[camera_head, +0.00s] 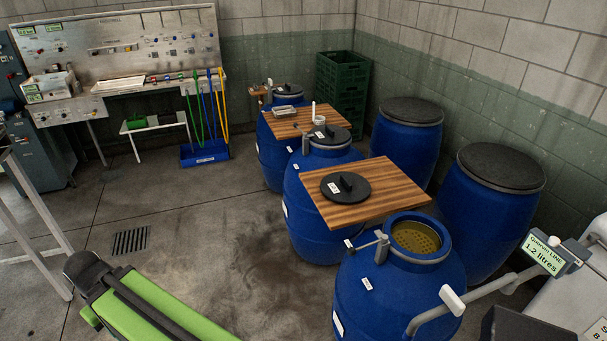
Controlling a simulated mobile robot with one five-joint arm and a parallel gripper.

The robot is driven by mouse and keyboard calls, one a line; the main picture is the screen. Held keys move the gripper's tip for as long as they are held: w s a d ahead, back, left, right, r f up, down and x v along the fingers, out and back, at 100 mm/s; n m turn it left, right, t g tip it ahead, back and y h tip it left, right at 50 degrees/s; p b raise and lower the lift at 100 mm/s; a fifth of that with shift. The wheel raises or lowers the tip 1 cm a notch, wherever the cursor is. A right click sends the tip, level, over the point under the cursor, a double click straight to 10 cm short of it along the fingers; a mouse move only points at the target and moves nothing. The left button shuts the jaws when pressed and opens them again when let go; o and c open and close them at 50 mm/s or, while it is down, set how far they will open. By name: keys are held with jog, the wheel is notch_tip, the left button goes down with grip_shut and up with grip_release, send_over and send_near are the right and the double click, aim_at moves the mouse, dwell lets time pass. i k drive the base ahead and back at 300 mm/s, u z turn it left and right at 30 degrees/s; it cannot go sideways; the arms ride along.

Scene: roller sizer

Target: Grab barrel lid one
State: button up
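A black round lid with a raised handle and a small white label (345,187) lies flat on a wooden board (385,203). The board rests across the blue barrels. The nearest blue barrel (385,290) is open at the top, with yellowish, dotted contents (416,238) visible inside. A second black lid with a label (329,134) sits on the middle barrel (325,175). A third dark lid (288,89) is on the far barrel (272,155). I cannot tell from a marking which lid is number one. My gripper is not in view.
Two blue barrels with dark tops (409,135) (490,215) stand by the right wall. Green crates (342,90) are stacked behind. A grey pipe with a display (550,255) crosses at lower right. A green-and-black piece (140,305) is at lower left. Floor between is clear.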

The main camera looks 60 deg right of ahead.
aim_at(340, 187)
jog(key=i, duration=1.2)
jog(key=z, duration=1.95)
jog(key=i, duration=1.65)
